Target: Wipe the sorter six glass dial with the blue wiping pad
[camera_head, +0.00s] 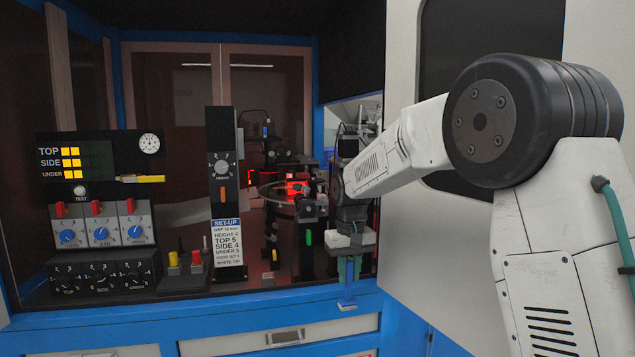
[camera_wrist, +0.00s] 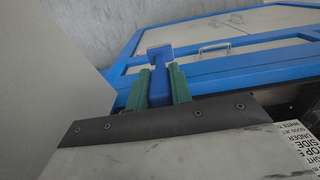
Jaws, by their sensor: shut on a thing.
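The glass dial (camera_head: 275,192) is a round, thin disc inside the sorter cabinet, lit red near its middle. Parts of it are hidden behind dark fixtures. My gripper (camera_head: 349,272) points down in front of the cabinet, to the right of the dial and nearer to me. Its green fingers are shut on the blue wiping pad (camera_head: 348,291), which hangs below them with a pale bottom face. In the wrist view my gripper (camera_wrist: 160,82) grips the blue pad (camera_wrist: 159,60) between both green fingers. The pad is apart from the dial.
A black post with a knob (camera_head: 222,150) and a set-up label (camera_head: 226,243) stands left of the dial. Control boxes with blue knobs (camera_head: 101,228) and dark dials (camera_head: 103,278) fill the left. The blue cabinet ledge (camera_head: 200,315) runs below. A white panel (camera_head: 400,240) stands at right.

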